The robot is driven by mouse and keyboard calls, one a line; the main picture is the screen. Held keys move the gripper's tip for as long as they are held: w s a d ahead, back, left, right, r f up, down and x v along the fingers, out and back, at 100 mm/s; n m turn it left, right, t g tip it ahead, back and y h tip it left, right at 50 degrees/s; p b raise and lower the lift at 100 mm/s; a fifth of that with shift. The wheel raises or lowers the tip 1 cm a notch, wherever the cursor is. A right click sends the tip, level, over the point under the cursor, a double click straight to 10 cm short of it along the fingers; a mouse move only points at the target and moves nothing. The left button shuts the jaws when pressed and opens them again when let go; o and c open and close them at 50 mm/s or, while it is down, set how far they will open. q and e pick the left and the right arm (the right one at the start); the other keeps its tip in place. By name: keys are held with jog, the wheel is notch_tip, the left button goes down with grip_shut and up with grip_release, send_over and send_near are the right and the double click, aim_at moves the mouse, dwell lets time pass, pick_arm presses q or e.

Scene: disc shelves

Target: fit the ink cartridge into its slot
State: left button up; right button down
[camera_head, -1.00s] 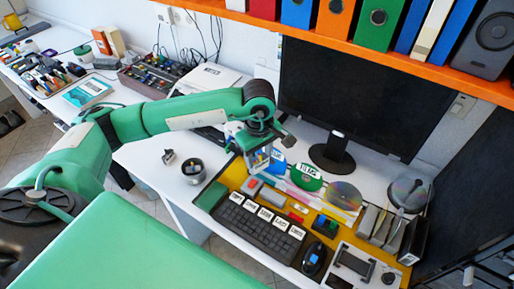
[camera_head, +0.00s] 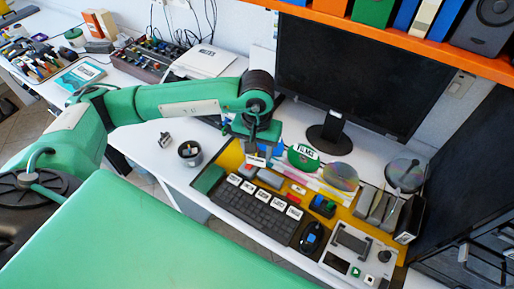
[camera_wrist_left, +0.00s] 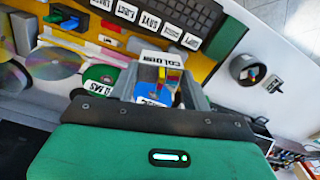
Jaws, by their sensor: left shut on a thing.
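My left gripper (camera_head: 257,153) is above the back left part of the yellow mat, pointing down. In the left wrist view its grey fingers are shut on the ink cartridge (camera_wrist_left: 163,60), which has a white face lettered COLOUR and coloured stripes beside it. In the head view the cartridge is small and mostly hidden by the gripper. A dark holder with blue and green blocks (camera_head: 322,205) stands right of the keyboard; it also shows in the left wrist view (camera_wrist_left: 66,18). I cannot tell for certain whether this is the slot. My right gripper is not in view.
A keyboard (camera_head: 255,209) with white labels lies in front of the gripper, a mouse (camera_head: 311,238) to its right. Discs, including a green one (camera_head: 303,156), lie behind. A grey device (camera_head: 350,254) is at right, a monitor (camera_head: 350,90) behind, a dark cup (camera_head: 190,152) at left.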

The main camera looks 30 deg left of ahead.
pick_arm(q)
jog(key=w+a+m+p, duration=0.2)
jog(key=w+a+m, duration=1)
jog(key=m, duration=0.8)
jog(key=a, duration=0.2)
jog(key=shift+w+a+f+m, duration=0.3)
jog(key=shift+w+f, duration=0.05)
dwell(0.6)
